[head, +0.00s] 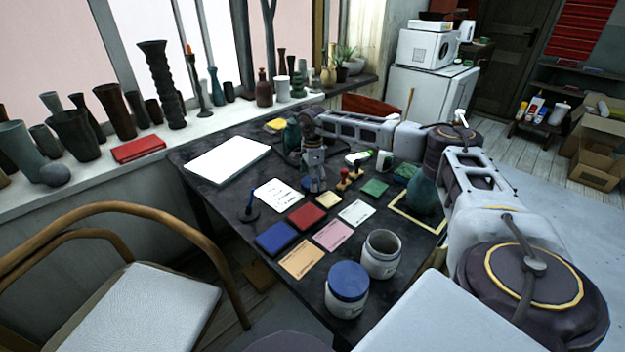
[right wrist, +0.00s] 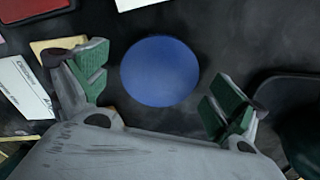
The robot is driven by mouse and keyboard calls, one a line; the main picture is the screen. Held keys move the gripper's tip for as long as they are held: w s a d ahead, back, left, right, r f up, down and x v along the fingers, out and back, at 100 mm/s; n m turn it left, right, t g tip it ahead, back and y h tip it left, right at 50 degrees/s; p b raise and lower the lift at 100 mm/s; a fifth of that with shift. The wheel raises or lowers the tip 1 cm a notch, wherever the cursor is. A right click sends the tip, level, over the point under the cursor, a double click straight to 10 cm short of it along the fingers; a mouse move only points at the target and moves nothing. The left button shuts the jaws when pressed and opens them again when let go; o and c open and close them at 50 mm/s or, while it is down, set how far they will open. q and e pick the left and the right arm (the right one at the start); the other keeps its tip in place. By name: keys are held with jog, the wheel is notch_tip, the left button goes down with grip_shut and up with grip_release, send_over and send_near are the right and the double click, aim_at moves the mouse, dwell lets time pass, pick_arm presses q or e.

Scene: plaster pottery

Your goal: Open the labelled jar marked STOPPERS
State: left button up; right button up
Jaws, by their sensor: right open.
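A whitish jar with a blue lid (head: 347,281) stands upright at the table's near edge. A second whitish jar (head: 381,256) stands beside it, with no lid on it and its mouth open. Both seem to carry labels, too small to read. My right gripper (head: 315,183) points down over the middle of the table, away from both jars. In the right wrist view my right gripper (right wrist: 158,90) is open and empty. A round blue disc (right wrist: 160,71) lies between and beyond its fingers; whether it is a loose lid is unclear. My left gripper is out of view.
Blue (head: 276,239), red (head: 307,216) and other coloured pads and cards lie between gripper and jars. A dark stamp-like tool (head: 250,207), a green vase (head: 424,190) and a white panel (head: 228,160) stand or lie around. Vases line the windowsill.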

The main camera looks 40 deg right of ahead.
jog(key=shift+r, duration=0.45)
pick_arm(q)
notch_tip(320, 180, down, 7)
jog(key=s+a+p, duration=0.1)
jog(key=p, duration=0.1)
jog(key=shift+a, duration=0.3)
pick_arm(e)
notch_tip(320, 180, up, 11)
